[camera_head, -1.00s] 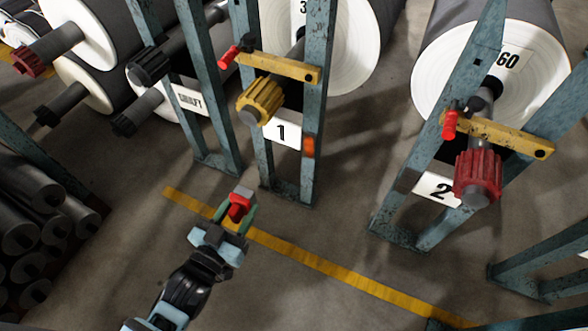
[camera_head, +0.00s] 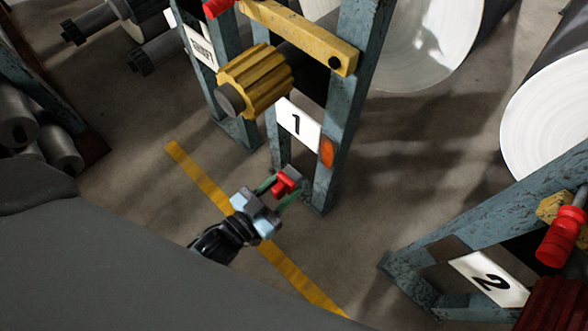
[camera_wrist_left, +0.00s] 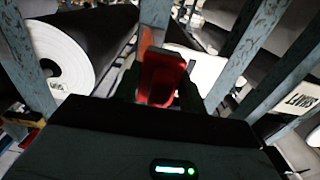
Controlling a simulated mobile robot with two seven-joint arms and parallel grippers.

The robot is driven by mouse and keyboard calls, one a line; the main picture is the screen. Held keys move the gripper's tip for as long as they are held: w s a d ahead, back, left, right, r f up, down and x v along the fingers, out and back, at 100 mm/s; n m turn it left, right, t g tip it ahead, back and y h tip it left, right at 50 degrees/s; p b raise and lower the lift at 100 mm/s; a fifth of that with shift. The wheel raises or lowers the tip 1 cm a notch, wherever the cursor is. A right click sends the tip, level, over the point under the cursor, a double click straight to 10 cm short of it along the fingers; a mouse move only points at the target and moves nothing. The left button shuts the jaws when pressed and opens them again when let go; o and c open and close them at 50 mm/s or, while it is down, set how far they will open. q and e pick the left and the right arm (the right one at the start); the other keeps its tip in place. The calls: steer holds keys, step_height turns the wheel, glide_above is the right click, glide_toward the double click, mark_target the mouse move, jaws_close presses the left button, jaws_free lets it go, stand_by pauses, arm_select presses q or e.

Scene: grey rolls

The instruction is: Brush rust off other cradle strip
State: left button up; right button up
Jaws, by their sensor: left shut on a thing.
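My left gripper (camera_head: 285,192) is shut on a red-handled tool with a grey block, likely the brush (camera_head: 286,184). It is in front of the stand marked 1, near the foot of its right post (camera_head: 345,110); I cannot tell if they touch. In the left wrist view the red handle (camera_wrist_left: 160,78) is upright between the fingers, and its working face is hidden. The stand marked 2 (camera_head: 415,270) is at the lower right. My right gripper is not in view.
Stand 1 carries a yellow toothed knob (camera_head: 255,80) and a yellow bar (camera_head: 300,35). A yellow floor line (camera_head: 200,175) crosses the open floor. A dark grey shape blocks the lower left.

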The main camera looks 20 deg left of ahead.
arm_select(q)
steer(key=shift+w+d+b, duration=0.25)
steer(key=shift+w+b, duration=0.05)
steer(key=shift+w, duration=0.25)
steer(key=b+x, duration=0.1)
steer(key=x, duration=0.1)
steer(key=shift+w, duration=0.25)
steer(key=shift+b+x, duration=0.6)
steer(key=shift+x, duration=0.55)
steer(key=shift+s+d+r, duration=0.1)
steer(key=shift+w+d, duration=0.1)
steer(key=shift+w, duration=0.2)
steer(key=shift+w+d, duration=0.15)
steer(key=shift+w, duration=0.15)
